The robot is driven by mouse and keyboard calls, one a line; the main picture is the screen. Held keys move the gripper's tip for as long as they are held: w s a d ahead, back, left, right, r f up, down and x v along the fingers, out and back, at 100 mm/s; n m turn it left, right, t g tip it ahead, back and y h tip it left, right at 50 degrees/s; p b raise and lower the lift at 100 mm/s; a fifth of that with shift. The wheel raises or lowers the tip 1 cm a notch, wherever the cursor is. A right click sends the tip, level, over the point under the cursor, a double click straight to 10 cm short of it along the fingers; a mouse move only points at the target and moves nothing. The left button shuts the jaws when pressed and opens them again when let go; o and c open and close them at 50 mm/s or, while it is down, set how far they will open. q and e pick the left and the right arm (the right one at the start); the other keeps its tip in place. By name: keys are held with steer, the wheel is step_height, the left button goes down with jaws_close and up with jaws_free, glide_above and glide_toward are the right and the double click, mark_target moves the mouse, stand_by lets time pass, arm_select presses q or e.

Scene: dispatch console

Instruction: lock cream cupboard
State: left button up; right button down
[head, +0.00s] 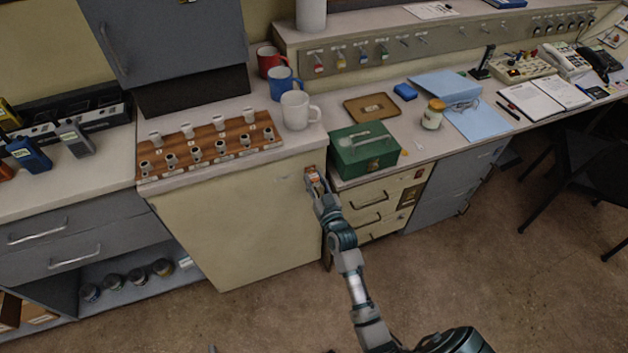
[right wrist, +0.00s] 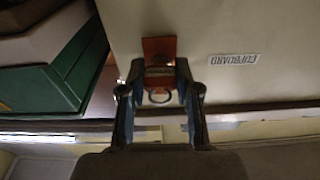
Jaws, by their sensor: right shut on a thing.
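The cream cupboard (head: 235,225) stands shut below the counter, and its front fills much of the right wrist view (right wrist: 225,30). A reddish-brown lock plate (right wrist: 158,47) is on its front near one edge, beside an upside-down "CUPBOARD" label (right wrist: 234,60). My right gripper (head: 313,176) is at the cupboard's upper right corner, its fingers (right wrist: 158,85) shut on a small key (right wrist: 160,72) with a ring at the plate. The fingers and the small size hide how deep the key sits and its turn. My left gripper is not in view.
A green box (head: 364,152) stands on the counter right of my gripper. A wooden key board (head: 205,158) and mugs (head: 296,110) stand above the cupboard. Drawers (head: 375,203) adjoin it on the right. Open floor (head: 290,310) lies in front.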

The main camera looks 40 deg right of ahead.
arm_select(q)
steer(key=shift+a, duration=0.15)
arm_select(e)
steer(key=shift+a+r, duration=0.1)
steer(key=n, duration=0.1)
steer(key=n+p, duration=0.1)
steer(key=n, duration=0.1)
steer(key=shift+d+r, duration=0.15)
steer(key=shift+d, duration=0.1)
arm_select(q)
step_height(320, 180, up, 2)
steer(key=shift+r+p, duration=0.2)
steer(key=shift+p, duration=0.1)
arm_select(e)
steer(key=shift+n, duration=0.3)
steer(key=shift+r+n+y+p, duration=0.2)
steer(key=shift+n+y+p, duration=0.3)
steer(key=shift+n, duration=0.6)
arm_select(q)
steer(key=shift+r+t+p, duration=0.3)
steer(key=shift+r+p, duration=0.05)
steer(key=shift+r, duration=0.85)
arm_select(e)
steer(key=shift+w+f+n, duration=0.1)
steer(key=shift+n, duration=0.6)
